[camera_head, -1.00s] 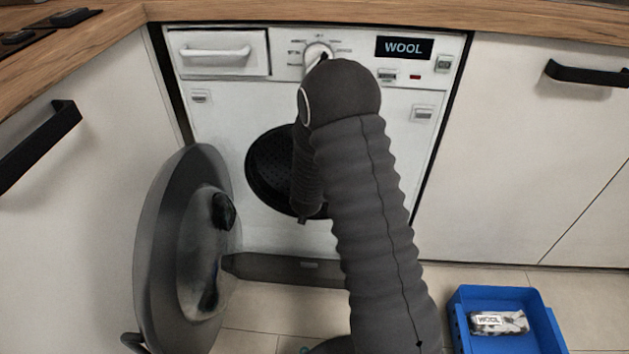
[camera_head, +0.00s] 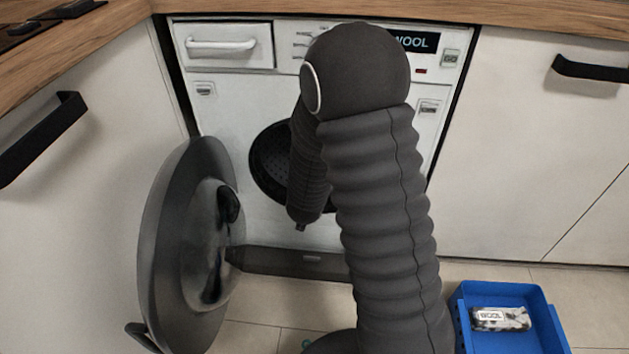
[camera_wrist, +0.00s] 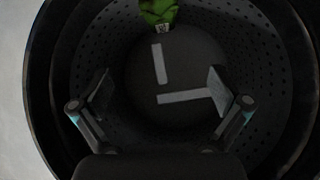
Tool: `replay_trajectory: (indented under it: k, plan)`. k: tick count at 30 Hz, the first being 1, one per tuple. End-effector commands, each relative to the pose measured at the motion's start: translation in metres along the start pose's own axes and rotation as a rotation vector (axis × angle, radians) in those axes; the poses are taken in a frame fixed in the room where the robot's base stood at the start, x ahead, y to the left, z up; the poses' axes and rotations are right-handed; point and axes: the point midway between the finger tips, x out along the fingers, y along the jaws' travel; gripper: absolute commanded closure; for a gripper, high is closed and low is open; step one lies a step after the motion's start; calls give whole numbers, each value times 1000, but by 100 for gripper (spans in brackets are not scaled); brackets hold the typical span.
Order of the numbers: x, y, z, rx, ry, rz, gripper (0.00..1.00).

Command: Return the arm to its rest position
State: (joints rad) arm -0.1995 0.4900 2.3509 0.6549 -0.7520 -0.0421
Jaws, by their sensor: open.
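My arm stands in front of the white washing machine (camera_head: 240,120) in the head view and covers its dial and part of its drum opening. My gripper (camera_wrist: 160,95) shows in the wrist view, open and empty, its two fingers wide apart. It faces the dark perforated drum (camera_wrist: 255,80); in the head view the fingers are hidden. A green item (camera_wrist: 158,11) with a small white tag lies in the drum, beyond the fingers and apart from them. The round door (camera_head: 165,255) stands open at the left. The display (camera_head: 415,41) shows WOOL, partly covered by my arm.
A blue crate (camera_head: 463,338) on the floor at the right holds a pack (camera_head: 500,319) labelled WOOL. Black handles (camera_head: 45,135) stick out from the white cabinets at both sides. A wooden worktop (camera_head: 540,14) runs above. Floor shows between the machine and the crate.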

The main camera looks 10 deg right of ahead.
Motion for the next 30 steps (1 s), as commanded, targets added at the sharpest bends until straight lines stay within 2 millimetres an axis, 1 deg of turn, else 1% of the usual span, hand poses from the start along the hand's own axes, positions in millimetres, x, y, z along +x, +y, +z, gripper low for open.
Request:
replay_trajectory:
  k: [6,9,11,14,15,16,17,18,20,21,23,24,26,27,29,30]
  plan:
    - [0,0,0,1,-1,0,1]
    - [0,0,7,2,-32,-1,1]
    - [0,-2,18,-1,-81,-8,1]
    - [-6,-6,49,-28,-219,-33,1]
    - [-10,-7,66,-46,-291,-45,1]
    - [-15,-7,77,-60,-346,-54,1]
    - [-22,-9,86,-75,-397,-67,1]
    - [-33,-11,94,-95,-459,-85,1]
    - [-52,-13,101,-124,-544,-111,1]
    - [-65,-14,102,-144,-594,-129,1]
    - [-88,-13,99,-175,-663,-153,1]
    - [-103,-12,95,-196,-703,-167,1]
    - [-126,-8,89,-229,-754,-184,1]
    - [-141,-5,84,-249,-782,-193,1]
    - [-161,0,75,-278,-815,-203,1]
    - [-175,5,69,-297,-834,-207,1]
